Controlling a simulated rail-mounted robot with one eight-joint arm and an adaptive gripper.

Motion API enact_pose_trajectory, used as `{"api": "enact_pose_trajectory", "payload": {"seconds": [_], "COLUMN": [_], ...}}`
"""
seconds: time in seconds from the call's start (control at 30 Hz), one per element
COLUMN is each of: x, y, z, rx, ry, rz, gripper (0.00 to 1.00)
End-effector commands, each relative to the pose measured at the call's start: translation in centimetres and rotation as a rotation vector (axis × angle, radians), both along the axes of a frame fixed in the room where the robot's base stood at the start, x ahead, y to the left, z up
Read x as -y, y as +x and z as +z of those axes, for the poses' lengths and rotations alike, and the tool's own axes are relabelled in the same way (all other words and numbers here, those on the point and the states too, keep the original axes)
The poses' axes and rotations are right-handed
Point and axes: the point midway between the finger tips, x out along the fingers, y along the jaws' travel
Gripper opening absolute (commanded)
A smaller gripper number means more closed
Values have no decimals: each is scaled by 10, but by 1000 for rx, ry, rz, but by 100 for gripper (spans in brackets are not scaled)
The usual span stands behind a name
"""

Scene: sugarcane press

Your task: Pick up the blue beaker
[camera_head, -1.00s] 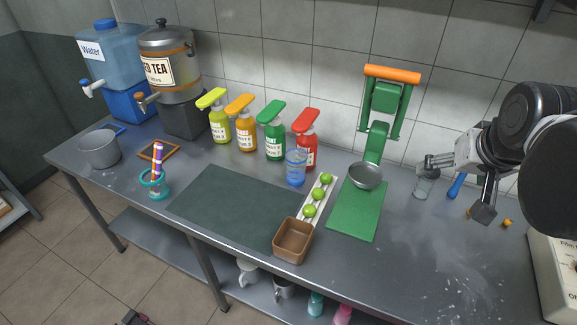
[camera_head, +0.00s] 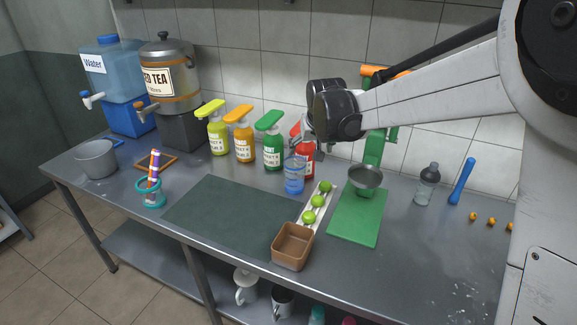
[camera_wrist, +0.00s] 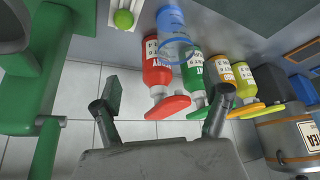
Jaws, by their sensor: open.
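The blue beaker (camera_head: 294,176) is translucent and stands upright on the steel counter, in front of the red and green pump bottles. In the wrist view the beaker (camera_wrist: 176,38) shows at the top centre, beyond the fingertips. In the head view my gripper (camera_head: 318,152) is close to the red bottle, up and right of the beaker, and partly hidden by the wrist. I see no contact with the beaker.
The red bottle (camera_head: 307,165) and green bottle (camera_head: 272,142) stand behind the beaker. A white tray (camera_head: 302,223) of limes, a brown box (camera_head: 292,247) and a metal bowl (camera_head: 366,178) are nearby. The dark mat (camera_head: 230,212) is bare. The green press (camera_head: 375,149) stands to the right.

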Motion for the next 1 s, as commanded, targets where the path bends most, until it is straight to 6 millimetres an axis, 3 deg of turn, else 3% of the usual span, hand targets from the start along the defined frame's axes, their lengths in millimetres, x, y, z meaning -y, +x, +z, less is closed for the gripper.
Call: {"api": "enact_pose_trajectory", "payload": {"seconds": [0.13, 0.27, 0.7, 1.0], "x": [-12, -15, -23, -27], "y": [11, 17, 50, 58], "z": [-16, -25, -83, -98], "rx": [-3, -4, -4, -4], "ry": [-1, -1, -1, -1], "rz": [9, 10, 10, 10], "gripper": [79, 79, 79, 79]}}
